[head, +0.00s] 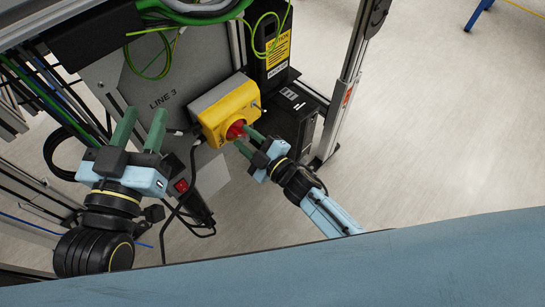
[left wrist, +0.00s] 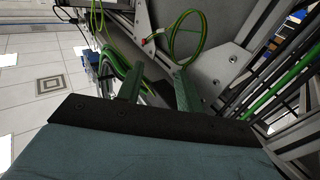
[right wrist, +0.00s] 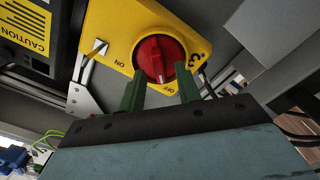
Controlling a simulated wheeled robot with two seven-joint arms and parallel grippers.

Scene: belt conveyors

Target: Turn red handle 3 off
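Red handle 3 (head: 236,129) is a round red knob on a yellow switch box (head: 225,105) on the grey panel marked LINE 3. In the right wrist view the red knob (right wrist: 163,57) has a raised ridge running roughly up and down the picture. ON is printed to its left, OFF below it, and a 3 to its right. My right gripper (head: 244,140) is open at the knob, with its green fingertips (right wrist: 158,88) on either side of the knob's lower part. Contact cannot be told. My left gripper (head: 141,115) is open and empty, in front of the panel's left part.
A small red rocker switch (head: 181,185) on a black housing sits below the panel. Black cables hang beside it. Green-yellow wires (left wrist: 187,37) loop near my left gripper. A metal post (head: 352,75) stands right of the box. Open floor (head: 440,130) lies further right.

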